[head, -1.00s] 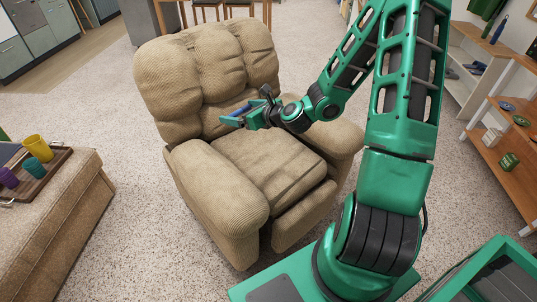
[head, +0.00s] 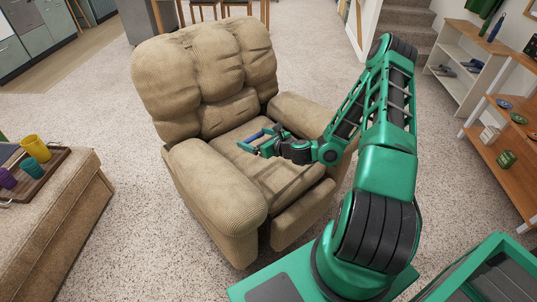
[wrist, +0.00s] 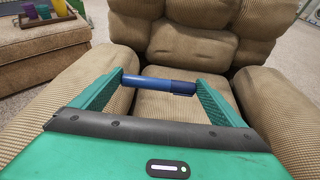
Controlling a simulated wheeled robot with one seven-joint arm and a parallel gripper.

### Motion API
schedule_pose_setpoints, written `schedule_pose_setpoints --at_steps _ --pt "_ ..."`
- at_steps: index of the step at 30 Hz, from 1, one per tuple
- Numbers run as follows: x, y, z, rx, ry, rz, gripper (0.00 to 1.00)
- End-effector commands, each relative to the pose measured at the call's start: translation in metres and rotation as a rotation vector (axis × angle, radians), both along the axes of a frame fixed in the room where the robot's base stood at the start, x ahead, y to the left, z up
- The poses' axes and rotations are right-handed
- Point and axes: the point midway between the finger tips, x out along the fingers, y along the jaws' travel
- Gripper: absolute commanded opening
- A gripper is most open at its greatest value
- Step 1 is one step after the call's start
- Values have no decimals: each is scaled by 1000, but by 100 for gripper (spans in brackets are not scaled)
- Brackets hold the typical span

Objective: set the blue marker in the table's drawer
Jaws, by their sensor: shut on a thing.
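The blue marker (wrist: 158,85) lies crosswise between the two green fingers of my gripper (wrist: 160,88) in the wrist view. The gripper is shut on it, one finger at each end. In the head view the marker (head: 253,136) shows as a small blue bar at the tip of my gripper (head: 256,143), in front of the tan recliner's seat. I cannot tell how high above the seat it is. No table drawer can be made out in either view.
The tan recliner (head: 206,75) fills the middle. A tan ottoman (head: 50,225) at the left bears a tray (head: 52,180) with several cups. Wooden shelves (head: 515,145) and a white shelf (head: 465,50) stand at the right. Carpet (head: 90,110) is clear around the recliner.

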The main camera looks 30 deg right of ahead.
Motion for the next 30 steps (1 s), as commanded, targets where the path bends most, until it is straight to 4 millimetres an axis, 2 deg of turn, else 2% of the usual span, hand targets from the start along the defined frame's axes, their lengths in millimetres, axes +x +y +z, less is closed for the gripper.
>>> schedule_pose_setpoints --at_steps 1,6,14,30 --pt "-3 -3 -17 3 6 -9 73" --pt "-11 -10 -53 -11 10 -27 73" --pt "-15 -22 -77 -26 10 -39 73" --pt "8 -115 -134 -28 11 -37 73"
